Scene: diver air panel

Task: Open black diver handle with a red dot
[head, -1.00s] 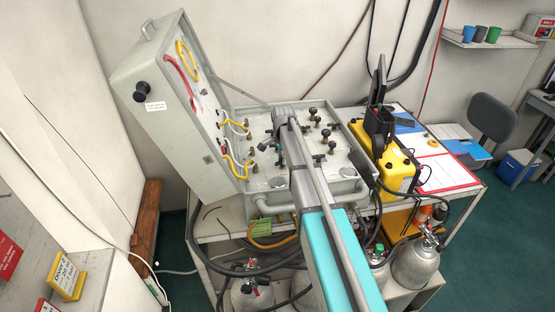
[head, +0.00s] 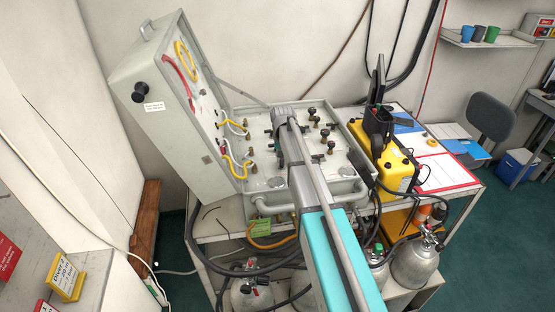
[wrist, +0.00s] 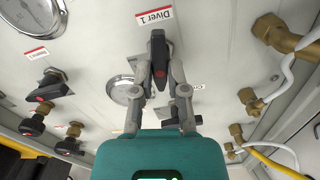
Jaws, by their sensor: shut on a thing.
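The black Diver 1 handle with a red dot (wrist: 158,50) is on the light grey panel (wrist: 215,60), below a "Diver 1" label in the wrist view. It stands lengthwise, up and down in that picture. My gripper (wrist: 160,78) is shut on it, one grey finger on each side near the red dot. In the head view my arm reaches over the open panel case (head: 316,109) and hides most of the gripper and the handle.
A round gauge (wrist: 125,90) and black knobs with red dots (wrist: 40,108) lie left of the handle. Brass fittings (wrist: 275,33) with white hoses are on the right. A yellow box (head: 401,172) stands right of the case.

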